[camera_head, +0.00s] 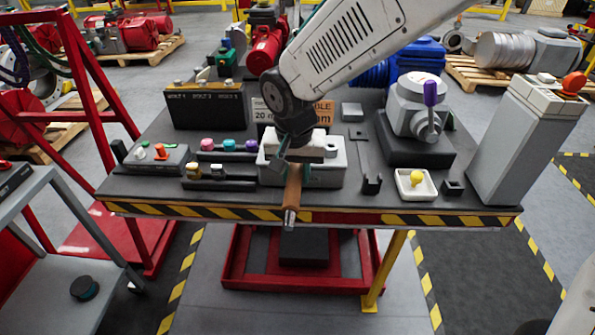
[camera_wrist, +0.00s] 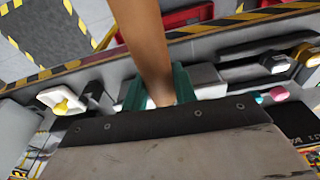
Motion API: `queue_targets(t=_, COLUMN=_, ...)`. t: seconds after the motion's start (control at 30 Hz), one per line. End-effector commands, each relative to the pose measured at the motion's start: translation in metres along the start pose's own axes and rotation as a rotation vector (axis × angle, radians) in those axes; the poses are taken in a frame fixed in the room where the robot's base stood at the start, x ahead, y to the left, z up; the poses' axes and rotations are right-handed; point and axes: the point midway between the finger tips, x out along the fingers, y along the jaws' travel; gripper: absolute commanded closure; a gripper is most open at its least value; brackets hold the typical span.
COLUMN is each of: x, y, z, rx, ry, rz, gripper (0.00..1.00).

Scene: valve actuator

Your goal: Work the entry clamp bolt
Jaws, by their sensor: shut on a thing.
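My gripper (camera_head: 295,176) is over the front of the table, its teal fingers shut on a brown rod-like piece (camera_head: 292,192). The piece has a metallic end and juts out past the table's front edge. In the wrist view the brown piece (camera_wrist: 142,40) runs between the teal fingertips (camera_wrist: 158,90) toward the top of the picture. A light grey block (camera_head: 325,172) sits on the table directly behind and beside the fingers. I cannot pick out the entry clamp bolt; my gripper and wrist hide part of the block.
A white tray with a yellow knob (camera_head: 416,185) and a dark upright bracket (camera_head: 371,183) stand right of the block. Dark bars with coloured knobs (camera_head: 229,146) lie to the left. A grey valve housing with a purple lever (camera_head: 428,100) and a tall grey cabinet (camera_head: 520,140) stand farther right.

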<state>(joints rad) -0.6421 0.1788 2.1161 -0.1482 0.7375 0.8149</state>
Motion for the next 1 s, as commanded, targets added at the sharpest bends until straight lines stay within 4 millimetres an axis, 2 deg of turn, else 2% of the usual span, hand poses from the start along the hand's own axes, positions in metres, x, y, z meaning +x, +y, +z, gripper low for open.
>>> queue_targets(t=0.43, x=-0.002, y=-0.002, z=-0.001, rx=-0.026, ry=0.004, rz=-0.007, gripper=1.00)
queue_targets(t=1.0, x=-0.023, y=-0.001, z=-0.004, rx=-0.026, ry=0.003, rz=-0.007, gripper=1.00)
